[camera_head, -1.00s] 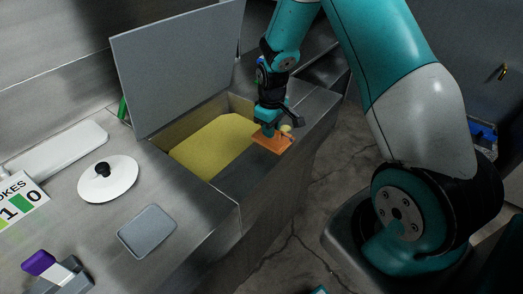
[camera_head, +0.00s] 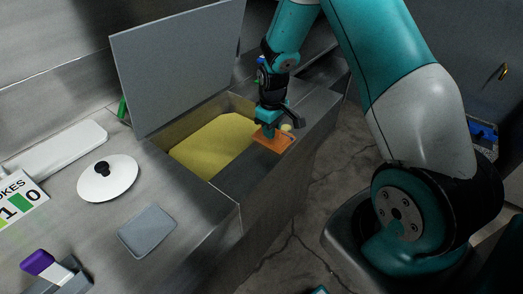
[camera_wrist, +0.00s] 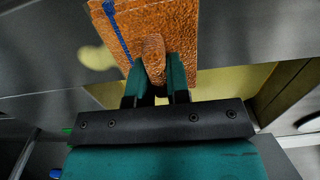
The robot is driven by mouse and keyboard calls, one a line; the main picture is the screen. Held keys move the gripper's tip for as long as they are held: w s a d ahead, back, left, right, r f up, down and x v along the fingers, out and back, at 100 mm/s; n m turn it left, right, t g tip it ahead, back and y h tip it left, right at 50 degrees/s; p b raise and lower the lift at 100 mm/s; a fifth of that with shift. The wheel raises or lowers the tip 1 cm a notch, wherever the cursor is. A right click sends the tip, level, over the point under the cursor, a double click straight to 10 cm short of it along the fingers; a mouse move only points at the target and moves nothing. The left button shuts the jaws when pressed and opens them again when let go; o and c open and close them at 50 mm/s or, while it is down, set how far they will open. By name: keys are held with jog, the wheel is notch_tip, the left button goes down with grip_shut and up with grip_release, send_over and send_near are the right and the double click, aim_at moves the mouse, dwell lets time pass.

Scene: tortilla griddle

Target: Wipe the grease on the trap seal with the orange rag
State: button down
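The orange rag (camera_head: 276,142) lies on the metal rim (camera_head: 245,170) along the right side of the open trap. My gripper (camera_head: 268,132) points down and is shut on a raised fold of the rag, which shows between its fingertips (camera_wrist: 156,76) in the wrist view. A blue cord or stripe crosses the rag (camera_wrist: 125,20) there. A pale yellow spot, seemingly the grease, shows just beyond the rag (camera_head: 286,127) and beside its left edge in the wrist view (camera_wrist: 96,58). What is under the rag is hidden.
The trap holds yellow matter (camera_head: 212,147), and its grey lid (camera_head: 180,65) stands raised behind. On the steel counter are a white round lid (camera_head: 107,182), a grey plate (camera_head: 147,231) and a purple-handled tool (camera_head: 38,262). The floor lies right of the trap.

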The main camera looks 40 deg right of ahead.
jog(key=shift+r+p, duration=2)
jog(key=shift+r, duration=0.6)
jog(key=shift+f, duration=0.1)
